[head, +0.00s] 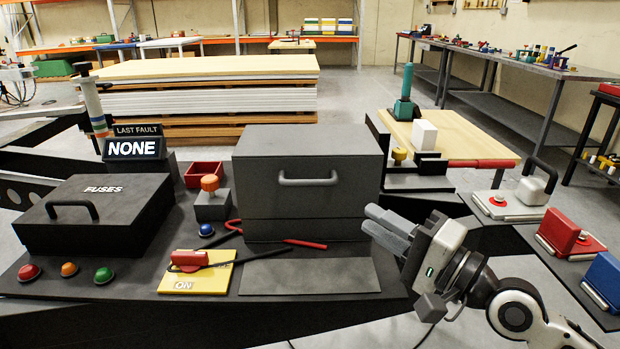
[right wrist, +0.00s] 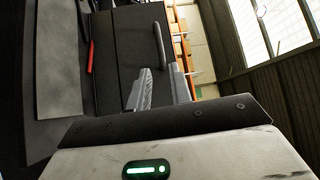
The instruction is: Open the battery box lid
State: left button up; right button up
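The battery box (head: 305,229) is a dark grey box in the middle of the bench. Its lid (head: 256,173) is down, with a thin seam below it and a grey bar handle (head: 307,181) on the front. My right gripper (head: 366,217) is open and empty, in front of the box's lower right corner and below and right of the handle, apart from it. In the right wrist view the handle (right wrist: 159,45) lies just beyond the open fingers (right wrist: 163,70), with the box turned sideways (right wrist: 105,70). My left gripper is not in view.
A fuses box (head: 100,215) with its own handle stands at the left. A red isolator switch (head: 188,260) on a yellow plate and red and black cables (head: 305,243) lie in front. A dark flat plate (head: 310,277) is clear. A wooden board (head: 455,140) stands at the right.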

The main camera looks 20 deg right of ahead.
aim_at(314, 185)
jog(key=p+x, duration=0.2)
jog(key=x, duration=1.2)
jog(key=shift+a+f+p, duration=0.15)
jog(key=shift+f+p, duration=0.05)
jog(key=shift+p, duration=0.15)
grip_shut()
